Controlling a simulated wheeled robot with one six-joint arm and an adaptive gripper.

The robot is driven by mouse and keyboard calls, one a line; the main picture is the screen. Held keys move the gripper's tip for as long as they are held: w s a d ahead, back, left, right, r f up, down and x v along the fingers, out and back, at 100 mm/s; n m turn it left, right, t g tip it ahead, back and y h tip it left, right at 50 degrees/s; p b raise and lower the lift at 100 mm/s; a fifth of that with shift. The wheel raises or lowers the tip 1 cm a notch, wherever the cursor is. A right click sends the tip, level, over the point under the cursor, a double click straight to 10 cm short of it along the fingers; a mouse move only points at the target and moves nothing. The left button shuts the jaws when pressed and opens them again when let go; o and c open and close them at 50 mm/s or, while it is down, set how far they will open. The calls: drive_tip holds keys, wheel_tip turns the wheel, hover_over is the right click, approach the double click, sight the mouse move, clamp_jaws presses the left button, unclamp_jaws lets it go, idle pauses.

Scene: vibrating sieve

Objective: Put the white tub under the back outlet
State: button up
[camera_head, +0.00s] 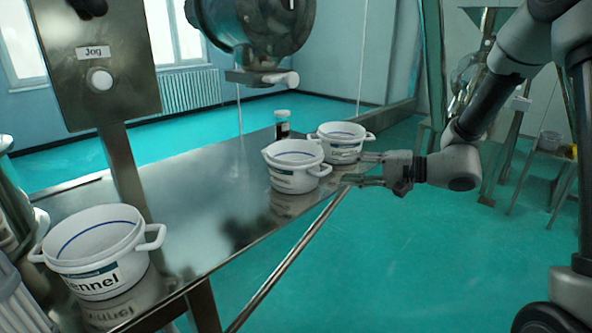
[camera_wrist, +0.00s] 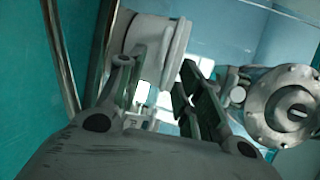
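Three white tubs with two side handles stand on the steel table (camera_head: 185,200). One tub (camera_head: 293,173), with a label, stands mid-table. Another tub (camera_head: 341,148) stands just behind it to the right. The third tub (camera_head: 95,262), labelled "...ennel", is at the front left. My gripper (camera_head: 352,169) is open and empty at the table's right edge, its fingers pointing left toward the two farther tubs. In the wrist view a white tub (camera_wrist: 152,35) lies just beyond the open fingers (camera_wrist: 164,70). An outlet (camera_head: 262,78) hangs under the round steel machine; I cannot tell whether it is the back one.
A small dark jar (camera_head: 282,126) stands behind the middle tub. A steel control panel (camera_head: 97,60) marked "Jog" rises on a post at the left. The table between the near tub and the farther tubs is clear. Another stand (camera_head: 520,130) is at the right.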

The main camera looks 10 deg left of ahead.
sight(332, 169)
drive_tip(key=x, duration=0.4)
drive_tip(key=shift+s+a+f, duration=0.1)
clamp_jaws()
